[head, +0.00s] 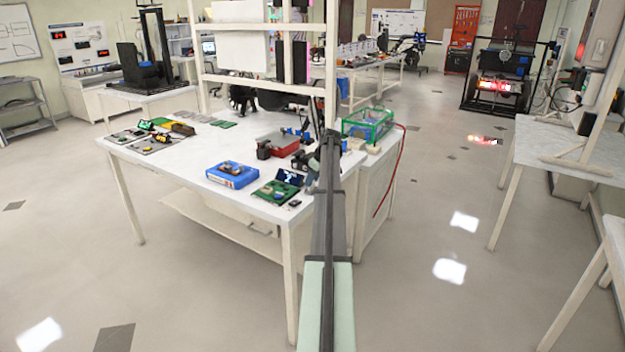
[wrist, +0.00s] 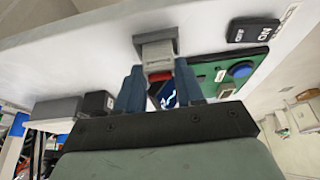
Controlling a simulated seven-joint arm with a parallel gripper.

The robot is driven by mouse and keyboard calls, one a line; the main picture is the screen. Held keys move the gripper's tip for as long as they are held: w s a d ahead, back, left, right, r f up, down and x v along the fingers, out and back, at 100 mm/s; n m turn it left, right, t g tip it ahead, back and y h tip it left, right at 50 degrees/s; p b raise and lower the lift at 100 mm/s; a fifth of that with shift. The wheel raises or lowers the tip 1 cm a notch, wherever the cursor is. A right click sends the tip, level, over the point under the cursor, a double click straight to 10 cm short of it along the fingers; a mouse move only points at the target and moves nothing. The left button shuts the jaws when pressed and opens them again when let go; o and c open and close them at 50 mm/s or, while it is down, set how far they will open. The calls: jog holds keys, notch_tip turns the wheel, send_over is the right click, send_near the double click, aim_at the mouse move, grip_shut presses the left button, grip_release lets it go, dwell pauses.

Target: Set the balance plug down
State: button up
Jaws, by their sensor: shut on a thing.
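In the wrist view my gripper (wrist: 159,76) has its two blue-grey fingers on either side of a small light-grey block with a red part, which I take to be the balance plug (wrist: 157,56). The fingers are closed on it. A darker grey square piece shows at its far end, over the white bench top; I cannot tell whether it touches the bench. In the head view my gripper (head: 322,160) is over the right part of the bench, seen end-on past my arm. The plug cannot be made out there.
A green board (head: 277,191) with a dark screen, also in the wrist view (wrist: 255,62) with a blue button, lies near the gripper. A black lettered piece (wrist: 252,30) lies beside it. A blue box (head: 232,174) and red tray (head: 280,144) stand on the white bench (head: 190,176).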

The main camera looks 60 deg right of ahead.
jog(key=o, duration=1)
jog(key=shift+f, duration=0.1)
jog(key=v, duration=1.2)
